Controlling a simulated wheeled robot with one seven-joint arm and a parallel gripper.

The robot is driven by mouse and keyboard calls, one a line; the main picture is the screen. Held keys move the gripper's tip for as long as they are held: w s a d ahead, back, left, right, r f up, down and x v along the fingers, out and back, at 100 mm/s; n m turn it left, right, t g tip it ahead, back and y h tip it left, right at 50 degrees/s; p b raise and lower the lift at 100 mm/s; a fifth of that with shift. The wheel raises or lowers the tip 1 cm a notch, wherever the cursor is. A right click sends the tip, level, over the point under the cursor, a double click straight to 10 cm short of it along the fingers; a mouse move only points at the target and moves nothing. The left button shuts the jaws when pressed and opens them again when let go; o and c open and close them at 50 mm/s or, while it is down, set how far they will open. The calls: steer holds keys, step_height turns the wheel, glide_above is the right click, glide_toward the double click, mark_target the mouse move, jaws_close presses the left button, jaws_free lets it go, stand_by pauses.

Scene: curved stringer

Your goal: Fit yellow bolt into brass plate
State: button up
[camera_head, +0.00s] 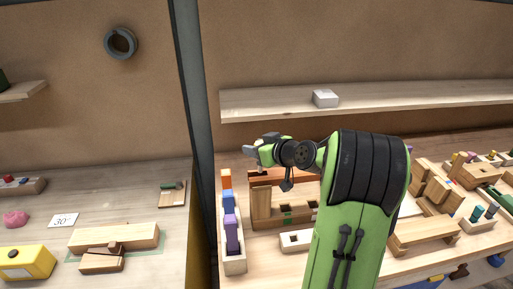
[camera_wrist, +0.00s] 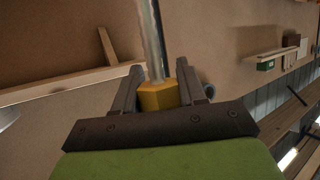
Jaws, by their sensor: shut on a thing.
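My gripper (camera_wrist: 160,88) is shut on the yellow bolt in the wrist view. In the head view my gripper (camera_head: 254,148) is at the end of my green arm, raised above the right-hand bench near the dark post; the bolt is too small to make out clearly there. I cannot identify the brass plate in either view; my arm hides part of the bench.
A narrow wooden rack (camera_head: 234,264) with orange, blue and purple pieces stands below my gripper, beside a wooden box (camera_head: 262,207). A dark post (camera_head: 194,100) separates two benches. A shelf (camera_head: 420,95) holds a white block (camera_head: 325,98). Many wooden parts crowd the right.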

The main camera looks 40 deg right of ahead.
mark_target(257, 171)
steer(key=shift+f+b, duration=3.3)
steer(key=shift+b, duration=0.25)
steer(key=shift+r+p, duration=1.95)
steer(key=shift+r, duration=1.35)
steer(key=shift+b, duration=0.75)
steer(key=shift+f+b, duration=1.6)
steer(key=shift+b, duration=0.05)
